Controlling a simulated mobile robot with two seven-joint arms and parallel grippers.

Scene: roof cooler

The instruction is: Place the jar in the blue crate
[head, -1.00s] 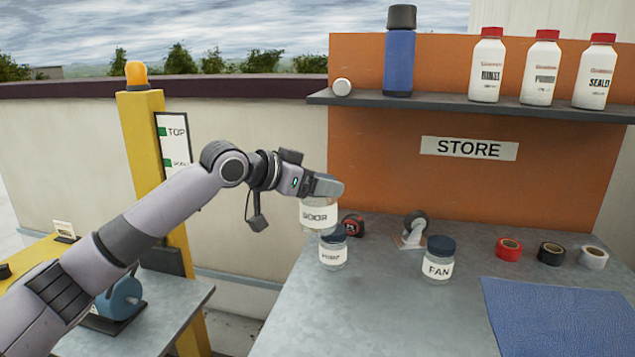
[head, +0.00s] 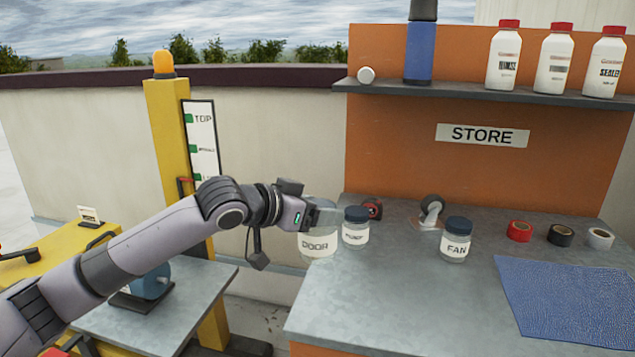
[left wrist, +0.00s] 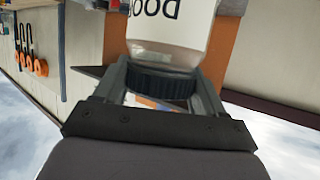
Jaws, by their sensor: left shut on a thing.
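My left gripper (head: 318,212) is shut on a clear jar labelled DOOR (head: 317,244), held upright at the left edge of the grey counter. The left wrist view shows the jar (left wrist: 172,38) upside down, with its dark ribbed lid (left wrist: 160,84) between the two fingers. In the head view the gripper hides the lid. A second jar (head: 355,232) with a dark lid stands just right of the held jar. A jar labelled FAN (head: 455,245) stands farther right. No blue crate shows. My right gripper is not in view.
The grey counter (head: 400,300) is clear in front. A blue mat (head: 565,300) lies at its right. Tape rolls (head: 519,231), a tape dispenser (head: 431,212) and a tape measure (head: 373,208) stand at the back. A yellow post (head: 172,130) and a lower grey table (head: 150,320) are at left.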

